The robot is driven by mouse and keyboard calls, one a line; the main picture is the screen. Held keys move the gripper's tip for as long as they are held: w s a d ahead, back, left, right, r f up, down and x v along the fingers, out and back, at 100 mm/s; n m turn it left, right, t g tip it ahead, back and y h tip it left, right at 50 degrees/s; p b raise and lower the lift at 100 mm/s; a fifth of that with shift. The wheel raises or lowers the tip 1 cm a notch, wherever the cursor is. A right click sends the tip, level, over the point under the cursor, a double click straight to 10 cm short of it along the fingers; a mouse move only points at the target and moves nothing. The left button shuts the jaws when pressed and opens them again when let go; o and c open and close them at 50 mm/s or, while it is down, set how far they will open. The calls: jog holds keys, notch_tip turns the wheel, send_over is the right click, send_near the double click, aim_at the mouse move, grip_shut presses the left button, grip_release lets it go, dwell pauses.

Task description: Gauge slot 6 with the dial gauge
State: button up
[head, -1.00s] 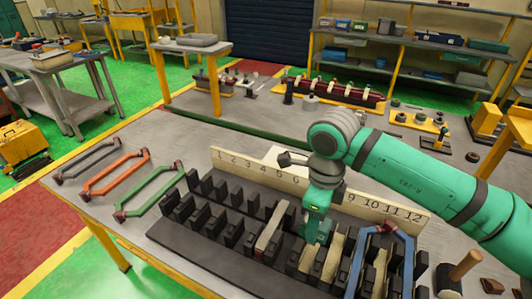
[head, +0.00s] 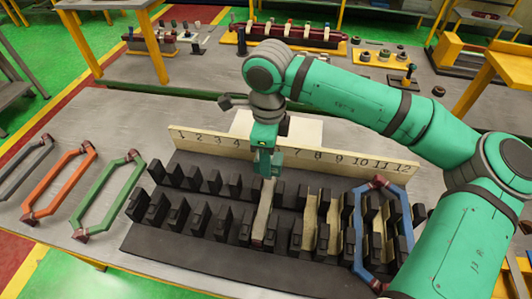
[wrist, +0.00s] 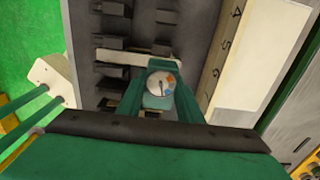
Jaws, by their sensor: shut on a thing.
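My gripper (head: 266,160) is above the far row of teeth of the black stator block (head: 170,246), in front of the number board (head: 330,158). It is shut on the dial gauge, whose round white face (wrist: 160,84) shows between the fingers in the wrist view. My gripper hides numbers 5 and 6 on the board. A pale grey strip (head: 264,212) lies in a slot just in front of my gripper; it also shows in the wrist view (wrist: 136,57). Whether the gauge tip touches a slot cannot be seen.
Cream liners (head: 310,217) stand in slots to the right. A blue coil frame (head: 358,235) sits over the right-end slots. Green (head: 108,200), orange (head: 60,182) and grey (head: 22,168) coil frames lie on the table at left. A white panel (head: 300,128) is behind the board.

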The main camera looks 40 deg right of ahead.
jog(key=shift+s+f, duration=0.1)
jog(key=shift+f, duration=3.7)
jog(key=o, duration=1.1)
notch_tip(320, 180, up, 11)
jog(key=shift+f, duration=0.1)
